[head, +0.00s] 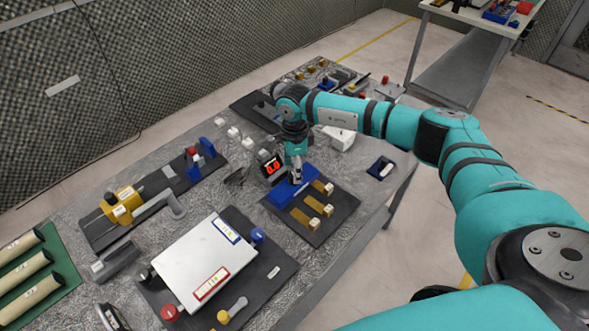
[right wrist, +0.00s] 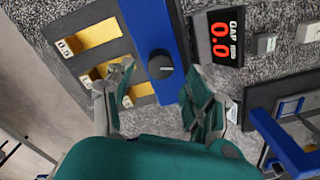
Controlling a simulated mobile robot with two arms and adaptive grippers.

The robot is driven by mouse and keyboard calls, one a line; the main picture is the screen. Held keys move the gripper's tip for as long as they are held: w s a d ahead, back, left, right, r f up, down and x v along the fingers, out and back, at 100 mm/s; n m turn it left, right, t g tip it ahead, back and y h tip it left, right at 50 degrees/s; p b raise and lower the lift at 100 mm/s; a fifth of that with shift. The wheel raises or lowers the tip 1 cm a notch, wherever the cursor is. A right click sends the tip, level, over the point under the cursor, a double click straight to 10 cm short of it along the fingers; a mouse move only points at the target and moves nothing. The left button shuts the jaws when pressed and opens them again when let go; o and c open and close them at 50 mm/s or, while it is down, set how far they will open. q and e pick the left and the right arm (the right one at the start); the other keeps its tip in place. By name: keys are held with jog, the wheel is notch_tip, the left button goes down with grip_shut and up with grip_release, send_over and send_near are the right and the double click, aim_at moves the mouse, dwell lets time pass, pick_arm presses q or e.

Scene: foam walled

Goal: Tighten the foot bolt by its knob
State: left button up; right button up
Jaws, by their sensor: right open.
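The foot bolt's black round knob (right wrist: 160,66) stands on a blue bar (right wrist: 146,24) in the right wrist view. A white mark shows on its face. The blue bar also shows in the head view (head: 278,196), at the far-left edge of a dark board; the knob is hidden there behind my gripper. My right gripper (right wrist: 157,80) is open, with one finger to each side of the knob in the wrist picture; I cannot tell if either touches. In the head view my right gripper (head: 296,178) points down over the blue bar. My left gripper is not in view.
A gap display (right wrist: 221,38) reading 0.0 stands close beside the blue bar. Brass strips with pale labelled blocks (head: 328,210) lie on the dark board (head: 342,214). A white plate (head: 203,262) with coloured knobs is at the front. A white box (head: 341,138) stands behind.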

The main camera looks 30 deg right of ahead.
jog(key=shift+f, duration=1.5)
jog(key=shift+c, duration=0.3)
grip_shut()
